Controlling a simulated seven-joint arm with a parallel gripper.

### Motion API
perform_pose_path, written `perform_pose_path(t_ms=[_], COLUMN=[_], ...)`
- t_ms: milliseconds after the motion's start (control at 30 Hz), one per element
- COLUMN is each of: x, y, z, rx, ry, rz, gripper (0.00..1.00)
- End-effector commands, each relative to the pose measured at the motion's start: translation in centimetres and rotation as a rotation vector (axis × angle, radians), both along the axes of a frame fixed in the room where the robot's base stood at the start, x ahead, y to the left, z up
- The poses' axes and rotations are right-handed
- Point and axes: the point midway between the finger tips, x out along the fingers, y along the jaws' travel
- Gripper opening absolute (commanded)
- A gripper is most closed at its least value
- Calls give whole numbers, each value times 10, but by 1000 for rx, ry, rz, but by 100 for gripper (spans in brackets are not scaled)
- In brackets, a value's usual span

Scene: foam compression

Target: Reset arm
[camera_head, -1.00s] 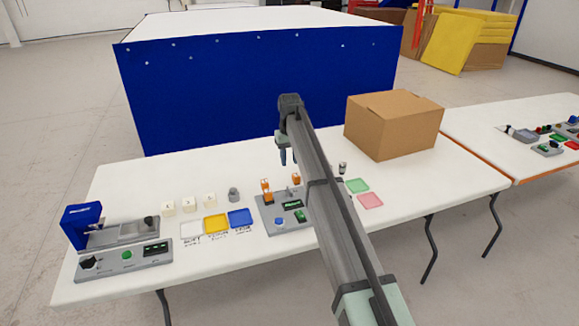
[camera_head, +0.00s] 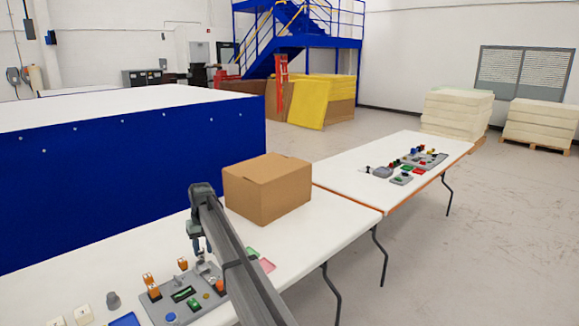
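My arm (camera_head: 232,256) reaches up from the bottom of the view over the near white table. My gripper (camera_head: 201,244) hangs down at its far end, above the back edge of a grey device panel. It is small and partly hidden by the arm, so I cannot tell whether its fingers are open or shut. No held object can be made out. The grey panel (camera_head: 172,306) with orange parts, a blue button and a green display lies below and left of it.
A cardboard box (camera_head: 267,188) stands right of the arm on the white table (camera_head: 330,219). Green and pink squares lie beside the arm. A second table (camera_head: 345,185) with control panels extends right. A large blue-sided block (camera_head: 130,180) stands behind. Floor at right is clear.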

Motion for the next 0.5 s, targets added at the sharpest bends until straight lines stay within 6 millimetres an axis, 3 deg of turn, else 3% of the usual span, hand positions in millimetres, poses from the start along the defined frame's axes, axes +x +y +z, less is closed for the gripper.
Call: perform_pose_path(t_ms=[33, 100, 500], x=[2, 7, 11], y=[-32, -65, -250], z=[-9, -20, -70], rx=[17, 43, 204], ry=[11, 25, 101], rz=[-54, -126, -547], gripper=[36, 36, 36])
